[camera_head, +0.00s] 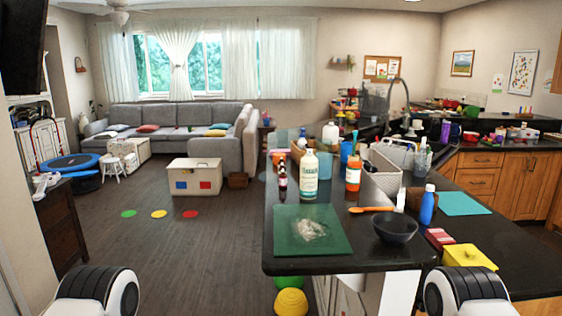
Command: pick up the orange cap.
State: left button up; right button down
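I cannot make out with certainty which thing is the orange cap. Orange items on the dark counter (268,250) are an upright orange bottle (353,180) with a pale label, an orange spoon (371,209) lying beside a dark bowl (396,229), and a small orange shape (279,154) at the counter's left edge, partly hidden. Only rounded white and black parts of my two arms show at the bottom left and bottom right. Neither of my grippers is in view.
A green mat (330,243) lies at the counter's near left. A tall labelled bottle (309,178), a blue bottle (427,206), a grey basket (383,176) and a yellow box (468,257) stand around. Wooden floor (190,250) is open left of the counter.

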aim_at(276, 156)
jog(key=i+j+u, duration=0.35)
jog(key=j, duration=0.2)
jog(key=i+j+u, duration=0.35)
jog(key=i+j, duration=0.25)
jog(key=i, duration=0.25)
jog(key=i+j+z, duration=0.1)
jog(key=i+j, duration=0.15)
jog(key=i, duration=0.2)
jog(key=i+j, duration=0.25)
jog(key=i, duration=0.25)
jog(key=i+z, duration=0.25)
jog(key=z, duration=0.25)
jog(key=i+z, duration=0.25)
jog(key=z, duration=0.2)
jog(key=i+j+z, duration=0.2)
jog(key=z, duration=0.3)
jog(key=i+j+z, duration=0.25)
jog(key=z, duration=0.25)
jog(key=i+j+z, duration=0.15)
jog(key=j+z, duration=0.15)
jog(key=z, duration=0.15)
